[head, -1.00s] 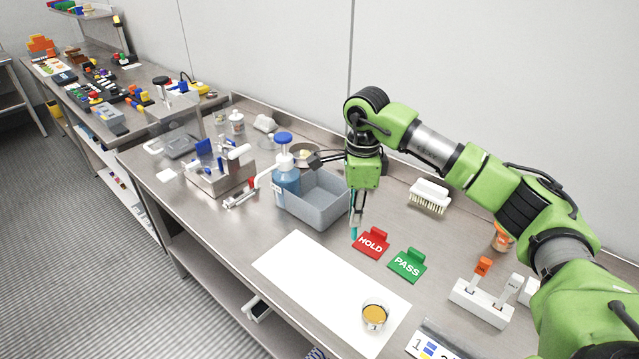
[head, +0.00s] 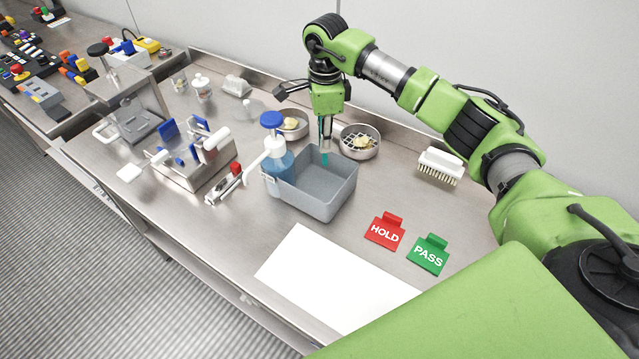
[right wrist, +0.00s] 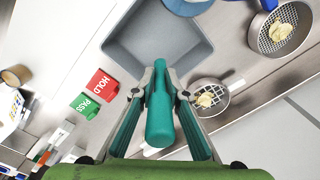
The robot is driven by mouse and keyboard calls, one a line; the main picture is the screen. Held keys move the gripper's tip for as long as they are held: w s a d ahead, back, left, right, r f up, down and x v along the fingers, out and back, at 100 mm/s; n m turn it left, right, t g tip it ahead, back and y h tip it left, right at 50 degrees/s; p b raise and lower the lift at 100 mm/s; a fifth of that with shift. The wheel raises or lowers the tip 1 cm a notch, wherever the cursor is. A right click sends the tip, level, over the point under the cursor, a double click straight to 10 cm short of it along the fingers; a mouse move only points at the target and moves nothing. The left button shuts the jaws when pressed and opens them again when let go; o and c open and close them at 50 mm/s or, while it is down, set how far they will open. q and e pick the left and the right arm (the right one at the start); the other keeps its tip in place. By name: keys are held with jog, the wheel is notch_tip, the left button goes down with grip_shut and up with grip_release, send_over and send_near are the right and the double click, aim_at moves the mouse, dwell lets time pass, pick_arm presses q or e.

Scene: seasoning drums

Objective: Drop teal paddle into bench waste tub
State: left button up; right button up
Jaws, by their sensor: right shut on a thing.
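The teal paddle (head: 325,156) hangs upright from my right gripper (head: 326,138), which is shut on it. In the right wrist view the paddle (right wrist: 160,115) lies between the two fingers (right wrist: 160,75). The bench waste tub is the grey open box (head: 327,206) on the steel bench; it also shows in the right wrist view (right wrist: 150,62). The paddle's lower end overlaps the tub's back part in the head view; its exact height over the rim is hard to tell. The visible inside of the tub is empty. My left gripper is not in view.
A blue pump bottle (head: 277,165) stands against the tub's left side. Two round metal dishes (head: 359,152) sit behind it. HOLD (head: 385,231) and PASS (head: 428,254) signs and a white brush (head: 440,164) are to the right. A white sheet (head: 325,280) lies in front.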

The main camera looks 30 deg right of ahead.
notch_tip(320, 180, down, 4)
jog(key=shift+w+r+b, duration=0.1)
jog(key=shift+r+b, duration=0.05)
jog(key=shift+b, duration=0.7)
jog(key=shift+f+b, duration=0.3)
jog(key=shift+f, duration=0.3)
jog(key=o, duration=0.9)
jog(key=shift+r, duration=0.1)
notch_tip(320, 180, up, 12)
jog(key=shift+f, duration=0.1)
jog(key=shift+f, duration=0.1)
